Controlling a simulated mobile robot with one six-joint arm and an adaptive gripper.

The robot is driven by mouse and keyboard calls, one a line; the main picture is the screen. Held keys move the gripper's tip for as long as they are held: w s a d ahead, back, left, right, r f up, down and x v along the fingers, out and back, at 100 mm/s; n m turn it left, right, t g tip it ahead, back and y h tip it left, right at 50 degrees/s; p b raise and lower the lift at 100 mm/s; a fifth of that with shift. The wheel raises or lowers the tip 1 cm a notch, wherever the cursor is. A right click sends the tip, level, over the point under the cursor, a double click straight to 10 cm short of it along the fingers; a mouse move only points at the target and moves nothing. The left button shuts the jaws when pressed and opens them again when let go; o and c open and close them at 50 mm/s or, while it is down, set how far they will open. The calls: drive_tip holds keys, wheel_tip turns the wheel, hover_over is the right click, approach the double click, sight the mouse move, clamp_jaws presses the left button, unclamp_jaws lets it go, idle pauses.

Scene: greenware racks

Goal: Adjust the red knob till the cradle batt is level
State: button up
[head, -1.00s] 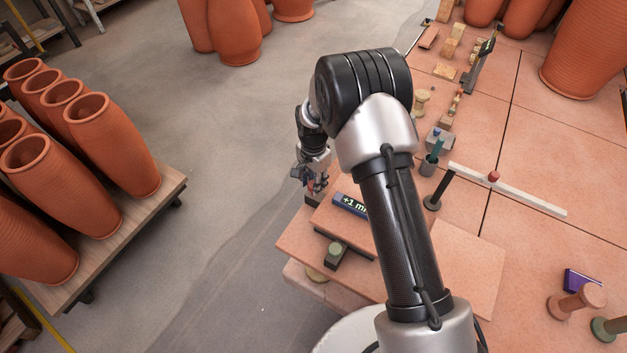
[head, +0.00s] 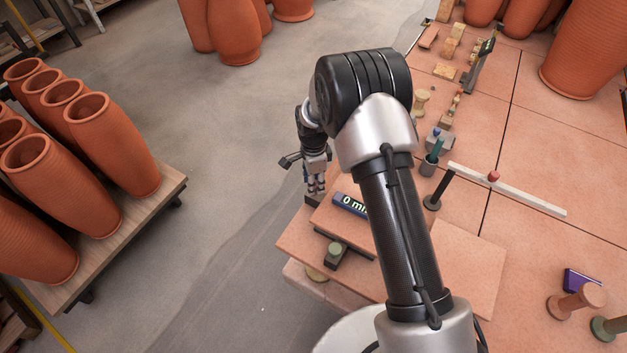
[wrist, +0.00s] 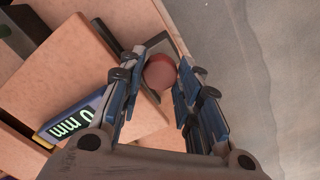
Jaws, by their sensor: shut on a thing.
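The red knob (wrist: 160,72) sits between the fingertips of my gripper (wrist: 160,82) in the wrist view, and the fingers are shut on it. In the head view my gripper (head: 315,188) points down at the far left corner of the cradle batt (head: 330,222), and the knob is hidden there. The batt is a flat terracotta slab. A dark blue level gauge (head: 350,205) lies on it and reads 0 mm, its right end partly hidden by my arm. The gauge also shows in the wrist view (wrist: 72,125), reading 0 mm. The batt looks flat.
A green-topped knob (head: 336,249) on a dark block stands at the batt's front side. Open floor (head: 220,200) lies left, beside a cart of tall pots (head: 120,140).

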idle(0.3)
drive_tip(key=o, duration=1.1)
wheel_tip(320, 180, up, 12)
idle(0.3)
